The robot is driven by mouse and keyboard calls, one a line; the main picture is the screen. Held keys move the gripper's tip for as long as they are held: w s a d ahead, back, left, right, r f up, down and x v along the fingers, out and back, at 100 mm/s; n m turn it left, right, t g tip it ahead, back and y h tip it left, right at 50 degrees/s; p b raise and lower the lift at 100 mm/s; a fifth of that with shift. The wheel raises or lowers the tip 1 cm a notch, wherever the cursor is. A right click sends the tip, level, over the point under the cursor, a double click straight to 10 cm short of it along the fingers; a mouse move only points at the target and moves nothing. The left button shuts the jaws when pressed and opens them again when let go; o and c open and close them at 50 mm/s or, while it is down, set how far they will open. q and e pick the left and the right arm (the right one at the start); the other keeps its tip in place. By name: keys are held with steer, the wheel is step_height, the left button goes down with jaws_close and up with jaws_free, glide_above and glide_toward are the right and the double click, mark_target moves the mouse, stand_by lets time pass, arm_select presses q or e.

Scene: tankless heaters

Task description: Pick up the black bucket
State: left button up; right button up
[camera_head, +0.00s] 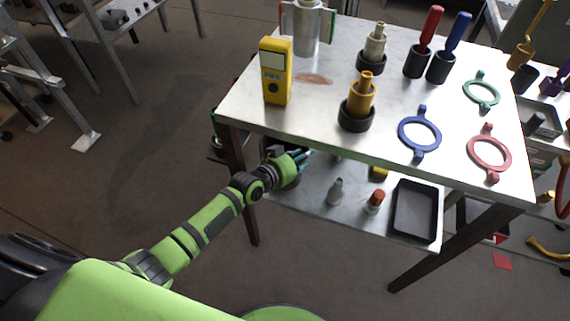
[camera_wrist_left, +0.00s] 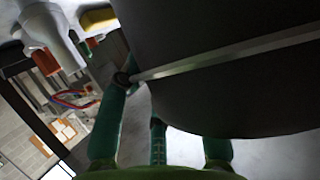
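The black bucket (camera_head: 291,181) stands on the lower shelf at its left end, partly hidden behind my left gripper and under the table top. In the left wrist view the bucket (camera_wrist_left: 200,85) fills the upper right, with a thin metal handle across it. My left gripper (camera_head: 303,158) is at the bucket, below the table top's front edge. Its green fingers (camera_wrist_left: 160,130) look spread apart, one beside the handle's end and the others near the bucket's lower edge. Whether they touch it is unclear. My right gripper is not in view.
The table top (camera_head: 315,120) overhangs the lower shelf (camera_head: 310,198) closely above my gripper. The shelf also bears a grey bottle (camera_head: 335,193), an orange-capped bottle (camera_head: 374,201) and a black tray (camera_head: 415,210). A yellow meter (camera_head: 275,75) stands above. Floor at left is clear.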

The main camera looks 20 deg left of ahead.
arm_select(q)
jaws_close()
